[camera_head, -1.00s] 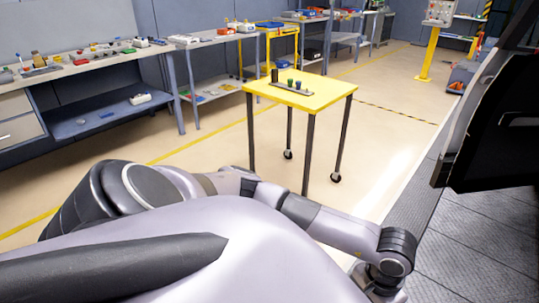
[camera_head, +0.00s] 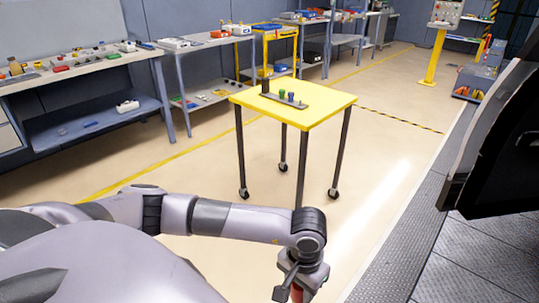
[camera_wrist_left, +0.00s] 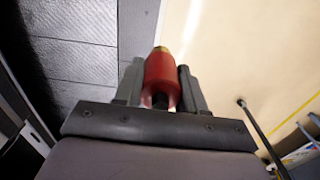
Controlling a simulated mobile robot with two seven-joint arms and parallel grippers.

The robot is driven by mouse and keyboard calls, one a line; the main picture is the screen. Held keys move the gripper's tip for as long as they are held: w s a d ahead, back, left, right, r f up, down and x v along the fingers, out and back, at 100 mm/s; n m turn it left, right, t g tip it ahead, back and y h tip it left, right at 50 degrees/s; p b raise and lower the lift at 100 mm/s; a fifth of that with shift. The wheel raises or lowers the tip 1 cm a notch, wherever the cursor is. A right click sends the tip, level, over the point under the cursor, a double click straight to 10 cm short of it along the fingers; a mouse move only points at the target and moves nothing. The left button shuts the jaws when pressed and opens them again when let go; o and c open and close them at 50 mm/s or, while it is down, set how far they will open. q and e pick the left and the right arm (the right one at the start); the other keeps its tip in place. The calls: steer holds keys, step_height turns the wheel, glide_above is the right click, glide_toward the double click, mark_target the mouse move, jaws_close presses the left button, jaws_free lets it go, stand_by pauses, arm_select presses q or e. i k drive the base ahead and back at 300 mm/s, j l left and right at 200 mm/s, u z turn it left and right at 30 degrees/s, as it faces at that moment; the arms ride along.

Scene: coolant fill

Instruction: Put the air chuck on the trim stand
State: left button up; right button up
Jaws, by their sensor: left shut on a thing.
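The air chuck, a red cylinder with a brass-coloured tip, is held between the two fingers of my left gripper (camera_wrist_left: 160,88) in the left wrist view, where its red body (camera_wrist_left: 160,76) shows. In the head view my left gripper (camera_head: 299,287) is at the bottom edge, and a bit of the red chuck (camera_head: 296,295) shows there. The trim stand, which I take to be the yellow-topped wheeled table (camera_head: 325,105), stands beyond the gripper, apart from it. My right gripper is not in view.
A dark strip (camera_head: 291,101) with green and blue pieces and a dark upright post lies on the yellow top; the front of the top is bare. Workbenches (camera_head: 65,70) line the left wall. A dark panel (camera_head: 500,150) and ribbed plates are at right. Open floor surrounds the table.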

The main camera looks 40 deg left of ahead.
mark_target(332, 98)
steer(key=i+j+u, duration=0.1)
steer(key=i+u, duration=0.15)
steer(key=i, duration=0.2)
steer(key=i+u, duration=0.3)
steer(key=i+l, duration=0.1)
steer(key=i, duration=0.6)
steer(key=i+u, duration=0.15)
steer(key=i, duration=0.5)
steer(key=i+l, duration=0.2)
steer(key=i, duration=0.5)
steer(key=j+u, duration=0.05)
